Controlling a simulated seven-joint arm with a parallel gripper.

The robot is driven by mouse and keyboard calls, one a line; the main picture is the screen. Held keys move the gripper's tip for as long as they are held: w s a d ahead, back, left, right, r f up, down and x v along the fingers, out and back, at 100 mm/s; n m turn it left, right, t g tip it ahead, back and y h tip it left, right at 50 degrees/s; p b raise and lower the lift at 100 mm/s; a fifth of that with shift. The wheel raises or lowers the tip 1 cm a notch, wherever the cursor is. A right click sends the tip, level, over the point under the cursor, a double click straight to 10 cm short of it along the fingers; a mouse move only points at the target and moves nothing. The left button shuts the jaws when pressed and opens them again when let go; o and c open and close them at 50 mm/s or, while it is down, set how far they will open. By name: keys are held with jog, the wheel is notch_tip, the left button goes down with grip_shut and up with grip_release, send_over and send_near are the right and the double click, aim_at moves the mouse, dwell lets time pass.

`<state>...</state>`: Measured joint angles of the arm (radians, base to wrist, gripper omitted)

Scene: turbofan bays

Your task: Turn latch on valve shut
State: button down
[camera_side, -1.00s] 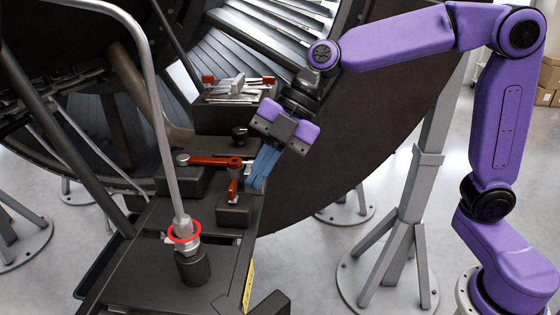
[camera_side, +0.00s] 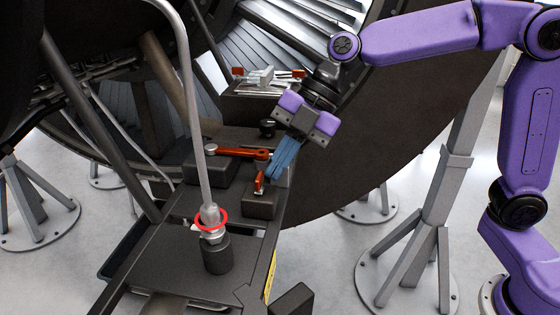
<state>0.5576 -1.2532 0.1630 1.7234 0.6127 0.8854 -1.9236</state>
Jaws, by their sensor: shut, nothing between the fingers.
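A long orange-red lever (camera_side: 240,153) lies roughly flat, its left end on a round grey pivot on a dark block. A short upright red handle (camera_side: 260,184) stands on a smaller dark block in front of the lever's right end. I cannot tell which of the two is the valve's latch. My gripper (camera_side: 278,174) has blue fingers, shut and empty, pointing down and slightly left. They are just right of the lever's right end and the short handle. I cannot tell whether they touch either one.
A grey pipe (camera_side: 195,110) with a red ring (camera_side: 211,222) rises from a dark fitting (camera_side: 217,255) at the front left. A black knob (camera_side: 267,128) sits behind the lever. A tray of tools (camera_side: 268,82) is further back. The large dark casing (camera_side: 400,120) rises behind my gripper.

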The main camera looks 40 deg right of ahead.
jog(key=shift+w+n+g, duration=0.35)
jog(key=shift+n+g, duration=0.25)
jog(key=shift+n, duration=0.5)
jog(key=shift+w+a+n+g+h, duration=0.15)
jog(key=shift+w+n+g, duration=0.1)
jog(key=shift+n+g, duration=0.4)
jog(key=shift+w+d+n+g+h, duration=0.15)
jog(key=shift+w+n+g, duration=0.15)
jog(key=shift+n, duration=0.65)
jog(key=shift+a, duration=0.1)
jog(key=shift+w+a, duration=0.15)
jog(key=shift+w, duration=0.2)
jog(key=shift+w+a, duration=0.35)
jog(key=shift+w, duration=0.05)
jog(key=shift+w+a, duration=0.3)
jog(key=shift+a, duration=0.4)
jog(key=shift+a, duration=0.15)
